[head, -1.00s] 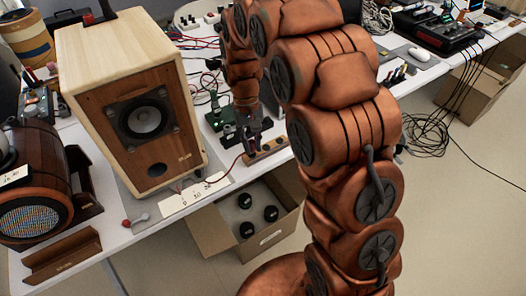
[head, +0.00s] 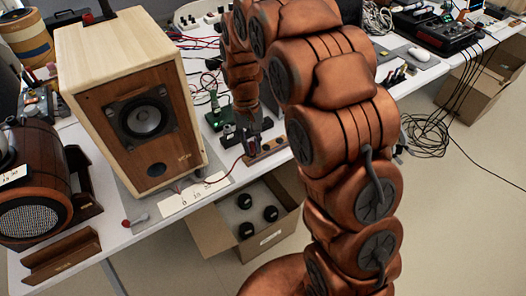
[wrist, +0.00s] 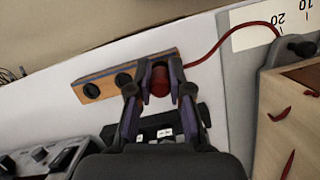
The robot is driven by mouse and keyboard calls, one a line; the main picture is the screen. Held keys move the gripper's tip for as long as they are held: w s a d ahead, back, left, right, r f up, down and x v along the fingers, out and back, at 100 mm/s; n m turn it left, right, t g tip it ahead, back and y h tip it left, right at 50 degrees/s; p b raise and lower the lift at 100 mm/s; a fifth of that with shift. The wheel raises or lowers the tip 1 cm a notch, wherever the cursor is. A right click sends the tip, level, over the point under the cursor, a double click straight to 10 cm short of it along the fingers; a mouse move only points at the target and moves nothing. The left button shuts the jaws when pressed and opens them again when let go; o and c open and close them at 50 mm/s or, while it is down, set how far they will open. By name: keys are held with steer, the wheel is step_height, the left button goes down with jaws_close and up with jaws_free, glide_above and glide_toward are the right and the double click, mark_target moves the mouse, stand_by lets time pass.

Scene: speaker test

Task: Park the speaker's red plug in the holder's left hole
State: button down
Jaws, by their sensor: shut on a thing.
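The wooden holder (wrist: 108,86) is a small block with dark holes; two of them show open at its left in the wrist view. It also shows in the head view (head: 268,151), near the table's front edge. My gripper (wrist: 160,80) is shut on the red plug (wrist: 159,82), over the holder's end nearest the speaker, the left end in the head view. The plug hides what is under it, so I cannot tell whether it is in a hole. Its red cable (wrist: 215,45) runs towards the speaker (head: 175,130). My gripper also shows in the head view (head: 251,147).
A white scale card (head: 190,200) lies before the speaker. Small black devices (wrist: 50,155) stand close to my gripper. An open carton (head: 215,233) with black round items is below the table edge. A barrel-shaped speaker (head: 35,190) stands at the left.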

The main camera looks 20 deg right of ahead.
steer(key=shift+f, duration=0.45)
steer(key=c, duration=1)
jaws_free()
steer(key=shift+r, duration=0.2)
steer(key=shift+r+p, duration=0.4)
steer(key=shift+r, duration=1.75)
steer(key=shift+r+p, duration=0.3)
steer(key=shift+r, duration=1.15)
